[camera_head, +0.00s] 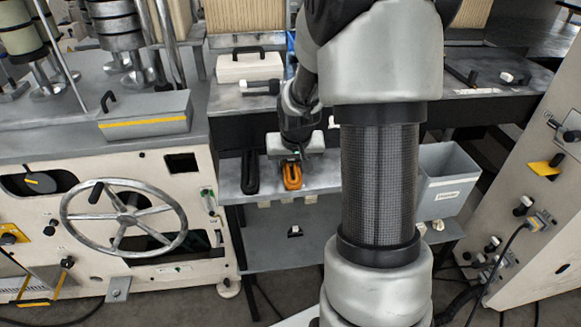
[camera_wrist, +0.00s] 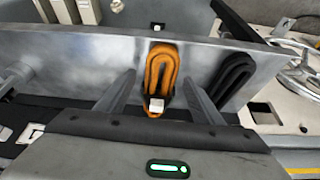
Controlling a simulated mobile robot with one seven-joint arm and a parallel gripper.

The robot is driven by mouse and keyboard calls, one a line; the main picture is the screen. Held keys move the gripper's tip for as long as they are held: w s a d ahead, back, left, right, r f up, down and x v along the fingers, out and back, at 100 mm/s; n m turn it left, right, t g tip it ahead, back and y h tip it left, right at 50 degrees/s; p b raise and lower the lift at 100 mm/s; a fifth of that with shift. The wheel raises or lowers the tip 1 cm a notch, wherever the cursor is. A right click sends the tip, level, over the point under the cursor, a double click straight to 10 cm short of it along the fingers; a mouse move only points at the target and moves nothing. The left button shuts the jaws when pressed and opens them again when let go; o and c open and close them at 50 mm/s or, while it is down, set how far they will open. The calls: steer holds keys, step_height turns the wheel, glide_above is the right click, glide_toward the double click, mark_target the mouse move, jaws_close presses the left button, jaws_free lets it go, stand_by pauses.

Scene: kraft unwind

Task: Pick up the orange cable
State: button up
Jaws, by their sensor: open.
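The orange cable (camera_head: 292,176) is a folded bundle lying on a narrow metal shelf (camera_head: 320,178). It also shows in the wrist view (camera_wrist: 160,72), with a small white piece at its near end. My gripper (camera_head: 291,160) is above the cable in the head view and hides part of it. In the wrist view my gripper (camera_wrist: 155,90) is open, with one finger on each side of the cable's near end. I cannot tell whether the fingers touch it.
A black cable bundle (camera_head: 250,172) lies on the same shelf, left of the orange one in the head view. A grey bin (camera_head: 448,180) stands to the right. A machine with a large handwheel (camera_head: 124,218) is at the left. A white box (camera_head: 249,67) sits on the bench above.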

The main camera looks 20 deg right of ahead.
steer(key=shift+w+f, duration=0.15)
steer(key=shift+f, duration=0.3)
steer(key=shift+c, duration=0.2)
steer(key=shift+r, duration=0.1)
steer(key=c, duration=1.1)
